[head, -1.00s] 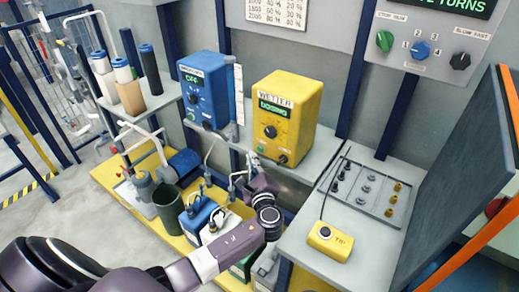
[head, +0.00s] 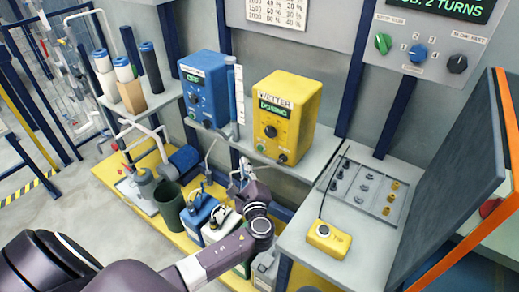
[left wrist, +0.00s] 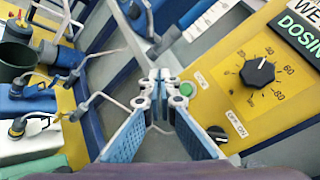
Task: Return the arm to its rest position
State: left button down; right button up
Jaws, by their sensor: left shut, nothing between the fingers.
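My left arm comes in from the lower left in the head view and reaches toward the shelf front. My left gripper (head: 243,176) is in front of the yellow wetter box (head: 287,112). In the left wrist view the left gripper (left wrist: 155,85) is shut, its blue pads close together at the tips, with nothing held. Beside its tips are a green button (left wrist: 186,89) and a black switch (left wrist: 217,132) on the yellow panel; I cannot tell whether it touches anything. The wetter display reads DOSING. My right gripper is not in view.
A blue box (head: 204,88) stands left of the wetter. Jugs (head: 199,211) and a dark green bin (head: 168,204) stand on the yellow platform (head: 108,177) below. A grey tray (head: 345,203) and yellow TIP box (head: 327,236) lie on the right bench.

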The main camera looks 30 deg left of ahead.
pick_arm(q)
jog(key=s+d+f+n+g+h, duration=0.15)
jog(key=s+f, duration=0.45)
jog(key=f, duration=0.6)
jog(key=s+d+f+n+g+h, duration=0.1)
jog(key=s+f+g+h, duration=0.2)
jog(key=s+f, duration=0.55)
jog(key=s+d+f+n+g+h, duration=0.2)
jog(key=s+f+g, duration=0.1)
jog(key=f, duration=1.1)
jog(key=s+d+f+n+g+h, duration=0.1)
jog(key=s+d+f+n, duration=0.2)
jog(key=s, duration=0.8)
jog(key=s+d+f+n+g+h, duration=0.2)
jog(key=s+f, duration=0.5)
jog(key=s, duration=0.4)
jog(key=s+d+f+n+g+h, duration=0.1)
jog(key=s+d+f+n, duration=0.3)
jog(key=s, duration=0.6)
jog(key=shift+s+f+n+h, duration=0.4)
jog(key=shift+f+n, duration=0.25)
jog(key=shift+n, duration=0.4)
jog(key=shift+g, duration=0.25)
